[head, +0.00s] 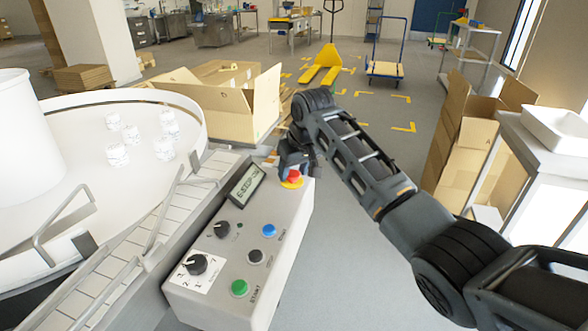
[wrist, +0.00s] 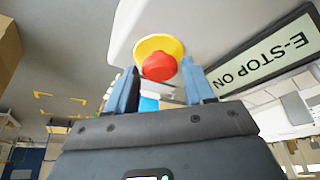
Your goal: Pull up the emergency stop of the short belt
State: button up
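The emergency stop is a red mushroom button (head: 294,175) on a yellow round base (head: 290,185), at the far end of a grey control box (head: 262,231). In the wrist view the red button (wrist: 159,67) lies between and just beyond the fingertips, against its yellow base (wrist: 158,45). My gripper (wrist: 159,75) is open, one blue-grey finger on each side of the button; contact cannot be told. In the head view my gripper (head: 291,160) is just behind the button. The display (wrist: 272,57) reads "E-STOP ON".
The box also carries a green button (head: 239,288), a blue button (head: 269,230), a black button (head: 255,256) and black knobs (head: 196,264). A slatted belt (head: 120,258) and a round white table (head: 75,125) with several white cups lie left. An open carton (head: 232,105) stands behind.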

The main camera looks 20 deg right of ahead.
grip_shut()
dwell(0.3)
jog(key=shift+r+p, duration=1)
jog(key=shift+p, duration=0.05)
jog(key=shift+w, duration=0.1)
jog(key=shift+o, duration=1.9)
grip_release()
jog(key=v, duration=0.8)
jog(key=shift+b, duration=0.3)
jog(key=shift+f, duration=0.1)
